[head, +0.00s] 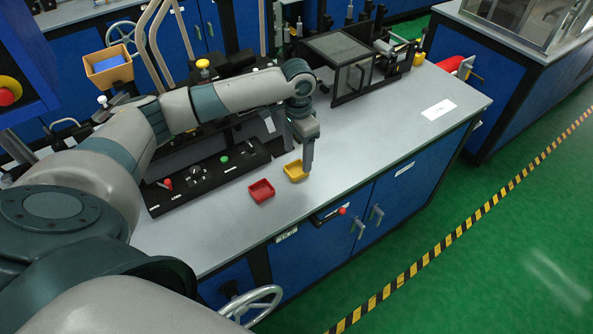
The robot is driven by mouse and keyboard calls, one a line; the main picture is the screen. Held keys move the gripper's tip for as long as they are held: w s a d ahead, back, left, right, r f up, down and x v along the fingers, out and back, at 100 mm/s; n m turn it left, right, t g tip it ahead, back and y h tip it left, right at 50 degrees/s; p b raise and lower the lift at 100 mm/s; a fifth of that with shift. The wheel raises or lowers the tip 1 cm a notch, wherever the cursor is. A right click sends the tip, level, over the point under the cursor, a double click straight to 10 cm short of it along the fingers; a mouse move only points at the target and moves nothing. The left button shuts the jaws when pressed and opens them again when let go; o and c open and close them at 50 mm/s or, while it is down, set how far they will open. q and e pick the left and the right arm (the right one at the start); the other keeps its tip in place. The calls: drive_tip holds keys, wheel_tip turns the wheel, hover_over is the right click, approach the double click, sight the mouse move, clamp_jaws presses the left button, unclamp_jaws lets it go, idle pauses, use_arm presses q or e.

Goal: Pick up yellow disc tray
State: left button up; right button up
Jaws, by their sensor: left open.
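The yellow disc tray (293,172) is a small square open tray on the grey workbench top, near its front edge. My left gripper (307,170) points down at the tray's right side, very close to it. The left gripper is open; I cannot tell whether a finger touches the tray wall or reaches inside it. The gripper covers part of the tray's right edge. My right gripper is out of view.
A similar red tray (261,191) sits just left of the yellow one. A black control panel (205,183) with knobs lies behind it. A dark framed box (343,66) stands at the back right. The bench top (400,130) to the right is mostly clear, with a white label.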

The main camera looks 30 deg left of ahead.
sight(296, 172)
use_arm(q)
drive_tip(key=f+p, duration=0.1)
drive_tip(key=f, duration=0.1)
drive_tip(key=f+p, duration=0.1)
drive_tip(key=shift+s+f, duration=0.2)
drive_tip(key=shift+f, duration=0.15)
drive_tip(key=shift+a+f, duration=0.1)
drive_tip(key=shift+f, duration=0.55)
drive_tip(key=c, duration=1.1)
